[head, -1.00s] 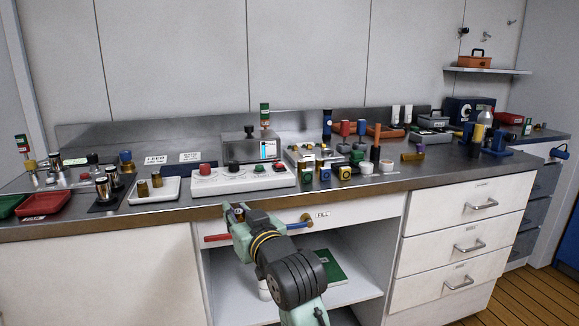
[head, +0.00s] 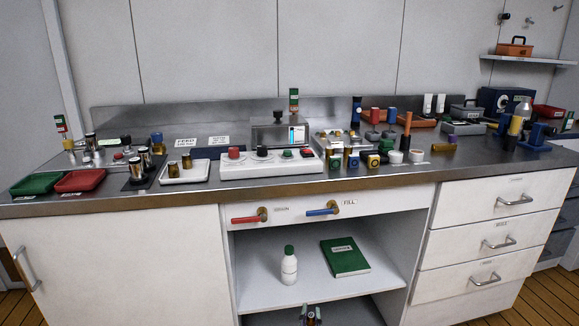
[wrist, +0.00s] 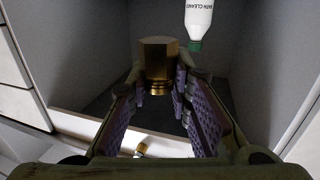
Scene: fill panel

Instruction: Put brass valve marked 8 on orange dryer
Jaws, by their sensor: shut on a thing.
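My gripper (wrist: 160,95) is shut on a brass hex-headed piece (wrist: 158,60) in the wrist view; no number shows on it. In the head view my gripper (head: 311,316) shows only at the bottom edge, low in front of the open cabinet. I cannot tell which is the dryer.
The open cabinet (head: 240,285) holds a white bottle (head: 289,267) and a green book (head: 345,257). Red (head: 248,219) and blue (head: 322,212) handles jut from its front. The steel counter (head: 110,200) is crowded; a white switch panel (head: 270,167) sits mid-counter.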

